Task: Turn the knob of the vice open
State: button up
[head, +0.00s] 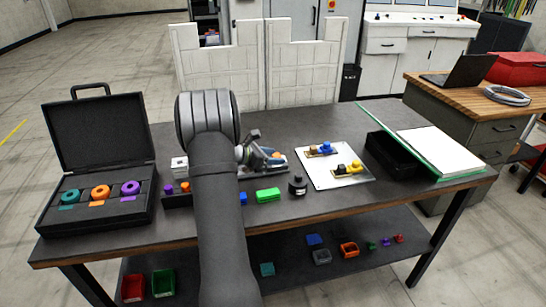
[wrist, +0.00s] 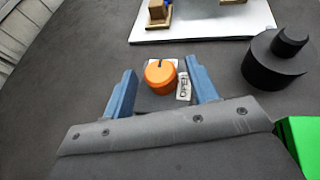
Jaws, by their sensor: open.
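An orange round knob (wrist: 160,77) with a short dark mark on its top stands on a small base with white label plates. One label (wrist: 183,88) beside it seems to read OPEN. My gripper (wrist: 161,69) is open, with one blue finger on each side of the knob. Gaps show between the fingers and the knob, so it is not clamped. In the head view my gripper (head: 262,156) is low over the table's middle, with the knob (head: 277,155) small by its fingers. The vice's body is mostly hidden by my arm, and I cannot make out its jaws.
A black cylinder with a smaller top (wrist: 277,62) and a green block (wrist: 301,140) stand to the right of my gripper. A pale plate (head: 316,178) with small fixtures lies beyond. An open black case (head: 108,207) is at left, a black bin (head: 385,160) at right.

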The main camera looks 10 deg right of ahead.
jog(key=shift+d, duration=0.1)
jog(key=c, duration=1)
jog(key=shift+o, duration=0.2)
jog(key=shift+w+m+g, duration=0.15)
jog(key=shift+m+g, duration=0.25)
jog(key=m+g, duration=0.4)
jog(key=g, duration=0.1)
jog(key=shift+w+f+m, duration=0.15)
jog(key=shift+w+m, duration=0.15)
jog(key=m+g, duration=0.1)
jog(key=m+g+y, duration=0.1)
jog(key=m+g, duration=0.1)
jog(key=m+g+y, duration=0.1)
jog(key=g, duration=0.1)
jog(key=shift+w+m, duration=0.25)
jog(key=shift+m, duration=0.05)
jog(key=shift+d+m+g, duration=0.1)
jog(key=shift+m+g, duration=0.2)
jog(key=shift+g, duration=0.1)
